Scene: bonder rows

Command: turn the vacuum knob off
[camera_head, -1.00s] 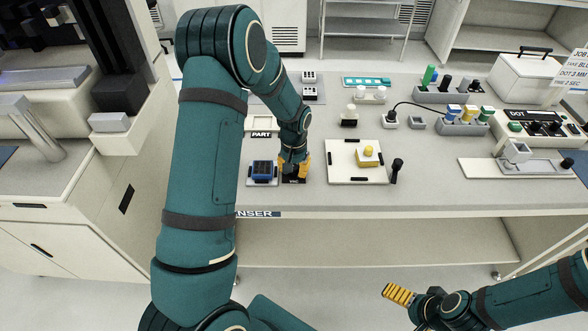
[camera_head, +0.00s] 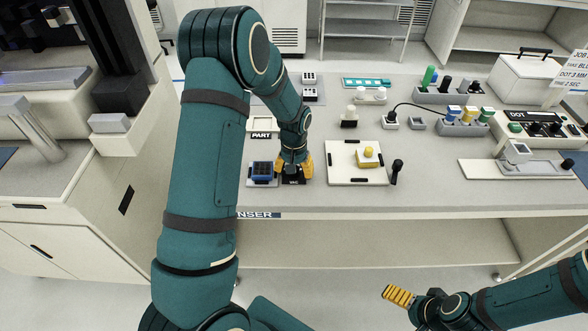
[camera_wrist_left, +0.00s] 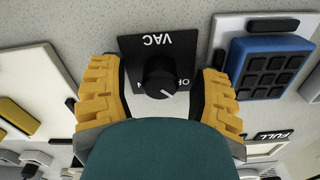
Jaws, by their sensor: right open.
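The black vacuum knob (camera_wrist_left: 160,76) stands on a black plate (camera_wrist_left: 178,47) marked VAC, seen upside down in the left wrist view. Its white pointer line slants down and slightly right, on the side of the ON and OFF lettering, which is partly hidden. My left gripper (camera_wrist_left: 160,100) is open, with one yellow finger on each side of the knob and a gap to both. In the head view my left gripper (camera_head: 294,174) is over the plate and hides the knob. My right gripper (camera_head: 404,307) is open and empty, in front of the bench at the lower right.
A blue block (camera_head: 262,169) on a pale base sits just left of my left gripper. A white board (camera_head: 342,174) with a yellow part lies to the right, with a black-knobbed lever (camera_head: 397,166) beside it. The front bench strip is mostly clear.

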